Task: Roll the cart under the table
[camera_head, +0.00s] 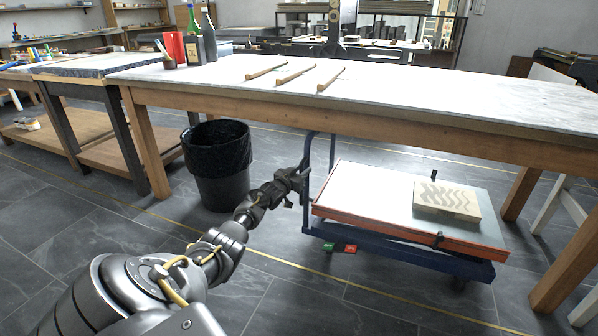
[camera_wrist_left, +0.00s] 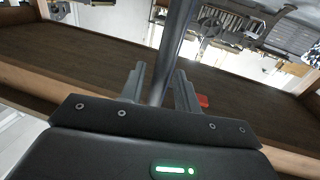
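The blue cart (camera_head: 395,248) stands at the table (camera_head: 215,90), below its front rail. How far it is under the top is hard to tell. Its blue push handle (camera_head: 332,150) rises at the left end, close to the rail. My left gripper (camera_head: 301,174) is at the handle's near upright. In the left wrist view a dark bar (camera_wrist_left: 172,50) of the handle runs between the two fingers (camera_wrist_left: 160,88), which seem closed around it. The cart carries an orange-edged board (camera_head: 370,195) with a patterned stone slab (camera_head: 447,200). My right gripper is not in view.
A black bin (camera_head: 217,165) stands left of the cart, by the table's left leg. The table's right front leg (camera_head: 570,265) is close to the cart's right end. Red and green tags (camera_head: 341,247) show at the cart's near edge. Three wooden bars (camera_head: 296,73) lie on the table.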

